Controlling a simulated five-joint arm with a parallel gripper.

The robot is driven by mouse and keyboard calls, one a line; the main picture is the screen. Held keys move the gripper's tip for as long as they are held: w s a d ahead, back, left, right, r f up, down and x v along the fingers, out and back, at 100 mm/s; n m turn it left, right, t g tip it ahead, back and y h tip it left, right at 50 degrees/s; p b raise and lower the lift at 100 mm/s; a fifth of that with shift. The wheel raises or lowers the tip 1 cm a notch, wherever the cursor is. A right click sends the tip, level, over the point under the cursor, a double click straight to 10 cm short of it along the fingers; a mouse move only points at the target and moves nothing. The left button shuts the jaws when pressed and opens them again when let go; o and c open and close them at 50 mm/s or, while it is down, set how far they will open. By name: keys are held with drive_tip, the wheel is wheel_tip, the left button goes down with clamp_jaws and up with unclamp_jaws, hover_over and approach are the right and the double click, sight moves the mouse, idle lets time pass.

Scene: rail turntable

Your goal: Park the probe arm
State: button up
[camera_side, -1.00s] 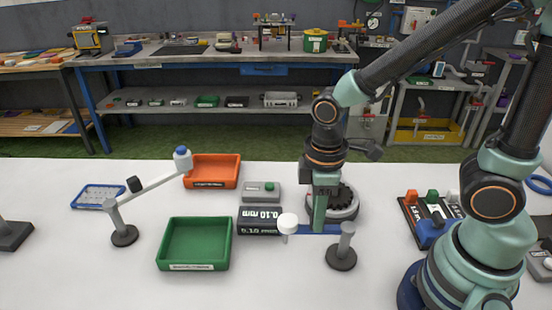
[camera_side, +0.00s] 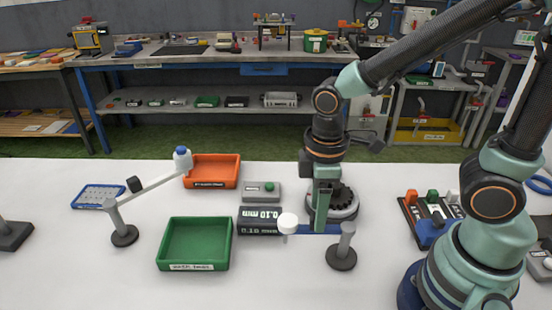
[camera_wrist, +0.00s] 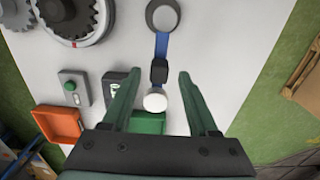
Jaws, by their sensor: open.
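A blue swing arm (camera_side: 326,229) with a white round knob (camera_side: 288,222) at its free end is held on a grey post with a round base (camera_side: 342,257). In the wrist view the blue arm (camera_wrist: 162,44) carries a black block (camera_wrist: 159,71), and the white knob (camera_wrist: 155,102) lies nearer me. My gripper (camera_side: 322,224) is over the arm; in the wrist view its open fingers (camera_wrist: 159,76) stand on either side of the arm, with gaps visible. A second arm, white with a blue cap (camera_side: 183,158), stands on another post at the left.
A green tray (camera_side: 195,264) and an orange tray (camera_side: 211,182) lie to the left. A grey box with a green button (camera_side: 262,191), a dark 0.10 display (camera_side: 260,221) and a toothed turntable (camera_side: 346,204) are close by.

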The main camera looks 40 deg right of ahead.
wheel_tip(320, 180, up, 11)
drive_tip(key=shift+f, duration=0.15)
idle(0.4)
drive_tip(key=w+d+r+m+t, duration=0.1)
drive_tip(key=w+d+m+t, duration=0.2)
drive_tip(key=d+m+t, duration=0.2)
drive_tip(key=d+m, duration=0.3)
drive_tip(key=m, duration=0.1)
drive_tip(key=shift+d+r+t, duration=0.3)
drive_tip(key=shift+d+r, duration=0.05)
drive_tip(key=shift+d, duration=0.05)
